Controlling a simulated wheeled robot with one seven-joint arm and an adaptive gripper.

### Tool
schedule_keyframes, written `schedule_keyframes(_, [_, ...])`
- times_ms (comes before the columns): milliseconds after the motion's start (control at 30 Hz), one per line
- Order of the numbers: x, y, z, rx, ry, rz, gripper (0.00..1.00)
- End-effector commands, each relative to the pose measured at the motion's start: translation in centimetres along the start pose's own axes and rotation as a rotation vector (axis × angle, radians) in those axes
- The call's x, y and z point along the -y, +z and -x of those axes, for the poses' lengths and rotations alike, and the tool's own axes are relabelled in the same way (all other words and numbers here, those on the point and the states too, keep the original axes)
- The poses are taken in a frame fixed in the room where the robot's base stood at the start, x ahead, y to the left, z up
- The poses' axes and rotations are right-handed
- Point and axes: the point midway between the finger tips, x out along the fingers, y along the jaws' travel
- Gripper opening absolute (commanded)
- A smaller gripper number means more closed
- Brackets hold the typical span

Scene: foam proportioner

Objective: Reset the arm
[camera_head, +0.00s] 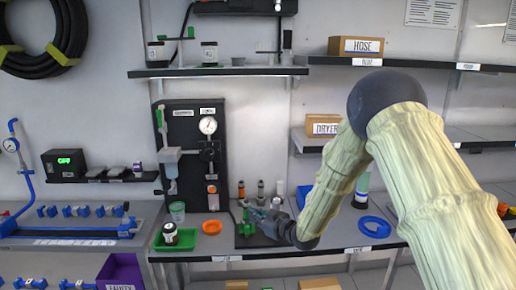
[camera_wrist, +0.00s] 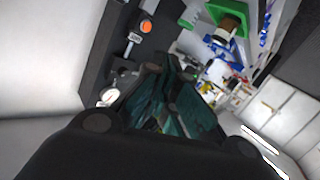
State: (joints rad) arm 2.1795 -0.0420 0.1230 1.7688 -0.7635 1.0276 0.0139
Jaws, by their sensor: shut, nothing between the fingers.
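My gripper (camera_head: 262,217) is at the end of my arm, low over the middle of the workbench in the head view. It is just above a dark base plate (camera_head: 250,240) with a green part. In the wrist view my gripper (camera_wrist: 172,105) shows dark fingers, shut, with nothing seen between them. My arm bends from the right side of the head view down to the bench. The gripper partly hides the things behind it.
A black panel (camera_head: 181,130) with a gauge stands behind the bench, left of my gripper. Small bottles (camera_head: 279,187) stand behind my gripper. Shelves (camera_head: 220,71) hang above.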

Motion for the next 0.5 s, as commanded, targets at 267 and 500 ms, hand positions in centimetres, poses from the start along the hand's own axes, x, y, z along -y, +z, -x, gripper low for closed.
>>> schedule_keyframes(267, [4.4,14.5,6.4,0.249,0.086,-0.209,0.0])
schedule_keyframes(500, [9.5,25.1,13.8,0.474,0.159,-0.373,0.0])
